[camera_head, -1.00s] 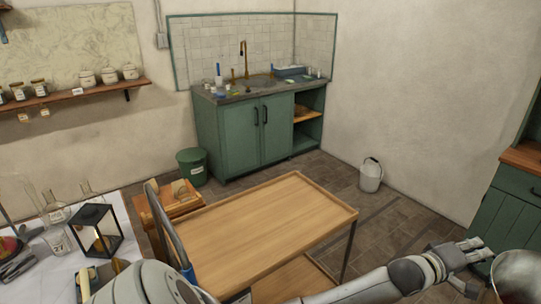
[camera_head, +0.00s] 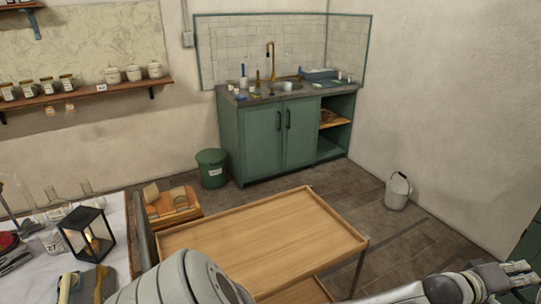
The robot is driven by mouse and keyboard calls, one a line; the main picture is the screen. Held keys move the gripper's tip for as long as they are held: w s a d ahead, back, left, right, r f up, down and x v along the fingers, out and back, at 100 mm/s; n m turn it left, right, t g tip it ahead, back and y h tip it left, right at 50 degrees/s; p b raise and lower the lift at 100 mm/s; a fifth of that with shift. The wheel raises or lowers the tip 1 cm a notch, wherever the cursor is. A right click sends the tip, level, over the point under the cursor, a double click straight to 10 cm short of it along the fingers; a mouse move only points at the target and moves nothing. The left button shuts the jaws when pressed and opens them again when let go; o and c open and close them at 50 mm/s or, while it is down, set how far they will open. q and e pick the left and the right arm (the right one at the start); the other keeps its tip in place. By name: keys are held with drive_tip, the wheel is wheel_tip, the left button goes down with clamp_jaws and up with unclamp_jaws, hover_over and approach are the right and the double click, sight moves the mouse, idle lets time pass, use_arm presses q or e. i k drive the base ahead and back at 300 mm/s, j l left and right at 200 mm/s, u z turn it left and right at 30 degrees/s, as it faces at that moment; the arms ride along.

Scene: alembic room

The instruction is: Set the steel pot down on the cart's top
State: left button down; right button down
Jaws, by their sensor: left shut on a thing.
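The cart (camera_head: 275,240) stands in the lower middle, with a bare, light wooden top and a low raised rim. My left gripper (camera_head: 522,279) is at the bottom right corner, to the right of the cart and clear of its top. It is shut on the steel pot, which showed at its fingertips a second ago. The pot is now cut off by the picture's edge. My right gripper is not in view.
A white table (camera_head: 125,235) with glassware and a black lantern (camera_head: 87,233) stands left of the cart. A wooden box (camera_head: 172,208) is at the cart's far left corner. A white can (camera_head: 398,191) and a green bin (camera_head: 212,168) stand on the floor. The cart's top is free.

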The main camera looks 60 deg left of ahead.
sight(259, 242)
drive_tip(key=i+u, duration=0.1)
drive_tip(key=i, duration=0.9)
drive_tip(key=u, duration=2.85)
